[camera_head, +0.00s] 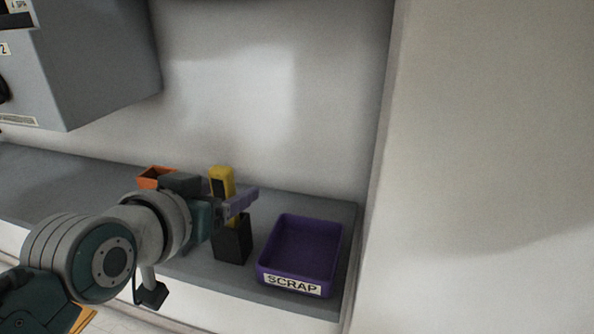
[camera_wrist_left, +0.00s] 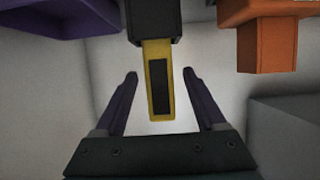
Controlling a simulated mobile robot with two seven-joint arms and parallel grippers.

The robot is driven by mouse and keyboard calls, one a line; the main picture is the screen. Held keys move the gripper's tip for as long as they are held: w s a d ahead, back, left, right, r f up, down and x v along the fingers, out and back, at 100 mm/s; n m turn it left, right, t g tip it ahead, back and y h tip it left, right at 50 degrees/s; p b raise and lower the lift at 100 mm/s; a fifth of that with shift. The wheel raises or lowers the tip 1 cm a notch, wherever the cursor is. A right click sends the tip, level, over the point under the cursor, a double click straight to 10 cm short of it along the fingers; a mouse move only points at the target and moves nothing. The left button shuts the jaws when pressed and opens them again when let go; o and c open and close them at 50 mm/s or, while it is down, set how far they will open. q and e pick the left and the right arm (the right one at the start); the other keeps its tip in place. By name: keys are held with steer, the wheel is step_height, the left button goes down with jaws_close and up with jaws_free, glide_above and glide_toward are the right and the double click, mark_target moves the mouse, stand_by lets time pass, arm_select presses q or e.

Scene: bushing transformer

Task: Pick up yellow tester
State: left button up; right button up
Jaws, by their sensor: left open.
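The yellow tester (camera_head: 222,181) stands upright in a black holder (camera_head: 233,241) on the grey shelf. In the left wrist view the tester (camera_wrist_left: 158,82) has a dark panel on its face and comes out of the black holder (camera_wrist_left: 152,22). My left gripper (camera_head: 243,203) is at the tester, above the holder. In the wrist view its two purple fingers (camera_wrist_left: 160,76) are apart, one on each side of the tester, with visible gaps. My left gripper partly hides the tester in the head view. My right gripper is not in view.
A purple tray labelled SCRAP (camera_head: 311,289) sits right of the holder, near the wall edge. An orange bin (camera_head: 155,174) is behind to the left. A grey cabinet (camera_head: 95,60) hangs at upper left. The shelf (camera_head: 45,181) is bare at the left.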

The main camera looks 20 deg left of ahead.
arm_select(q)
jaws_close()
stand_by(0.6)
